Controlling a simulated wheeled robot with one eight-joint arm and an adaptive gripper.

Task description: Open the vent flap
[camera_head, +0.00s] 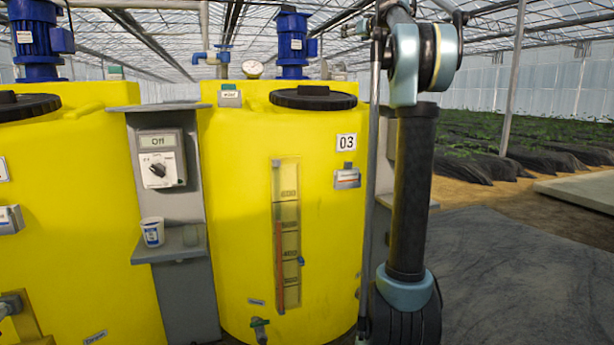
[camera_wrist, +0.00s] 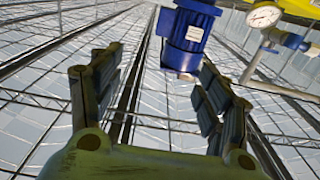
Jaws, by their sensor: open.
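My gripper (camera_wrist: 158,82) is open and empty in the wrist view, its two fingers wide apart and pointing up toward the greenhouse roof. A blue motor (camera_wrist: 188,37) shows beyond and between the fingers, apart from them. In the head view my arm stands upright in front of the right side of the yellow tank 03 (camera_head: 235,200); my gripper is out of that picture. I cannot make out for sure which part is the vent flap. A small grey labelled fitting (camera_head: 347,178) sits on the tank front, and another with a green top (camera_head: 229,96) sits on its upper edge.
A grey panel with a control box (camera_head: 161,158) stands between two yellow tanks. A pressure gauge (camera_head: 252,68) and blue pipe fittings rise behind tank 03. The floor (camera_head: 510,280) at right is clear.

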